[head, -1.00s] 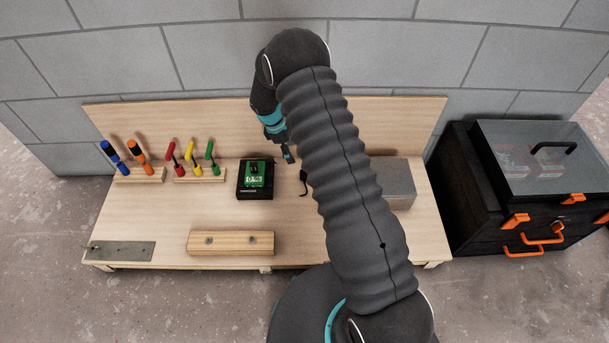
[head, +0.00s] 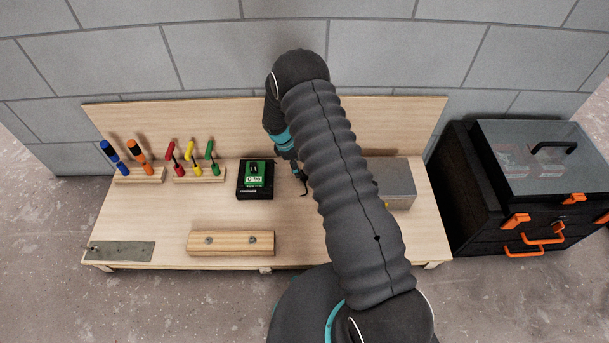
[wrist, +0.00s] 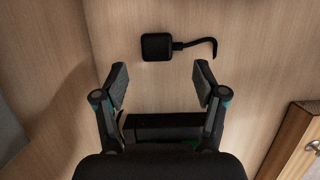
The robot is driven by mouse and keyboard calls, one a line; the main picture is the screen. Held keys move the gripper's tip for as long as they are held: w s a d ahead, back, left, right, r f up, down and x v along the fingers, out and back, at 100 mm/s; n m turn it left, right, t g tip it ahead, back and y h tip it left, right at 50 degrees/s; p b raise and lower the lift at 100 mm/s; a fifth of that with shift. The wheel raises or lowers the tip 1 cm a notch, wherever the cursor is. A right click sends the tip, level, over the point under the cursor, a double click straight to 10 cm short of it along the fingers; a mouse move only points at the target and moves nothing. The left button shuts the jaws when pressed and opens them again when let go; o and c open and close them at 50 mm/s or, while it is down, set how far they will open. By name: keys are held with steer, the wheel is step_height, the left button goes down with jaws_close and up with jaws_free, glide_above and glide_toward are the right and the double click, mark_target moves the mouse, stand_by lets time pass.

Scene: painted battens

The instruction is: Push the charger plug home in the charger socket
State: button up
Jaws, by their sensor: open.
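The charger plug (wrist: 158,47) is a small black square block with a short curved black cable, lying on the bench top. In the head view the arm mostly hides it and only the dark cable (head: 305,190) shows clearly. The charger (head: 255,178) is a black box with a green lit display, left of the plug; its dark body (wrist: 165,126) also shows in the wrist view, partly behind my gripper. I cannot make out its socket. My gripper (wrist: 160,83) is open and empty, its fingertips between charger and plug in the wrist picture, pointing toward the bench.
A wooden batten with two bolts (head: 231,243) lies at the front. Racks of coloured tools (head: 199,178) stand at the back left. A grey box (head: 398,183) is right of my arm, and a backboard (head: 190,125) closes the rear. Bench around the charger's front is clear.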

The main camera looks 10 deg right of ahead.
steer(key=shift+f, duration=0.15)
steer(key=x, duration=0.5)
steer(key=shift+w+d, duration=0.15)
steer(key=shift+d, duration=0.1)
steer(key=c, duration=1.2)
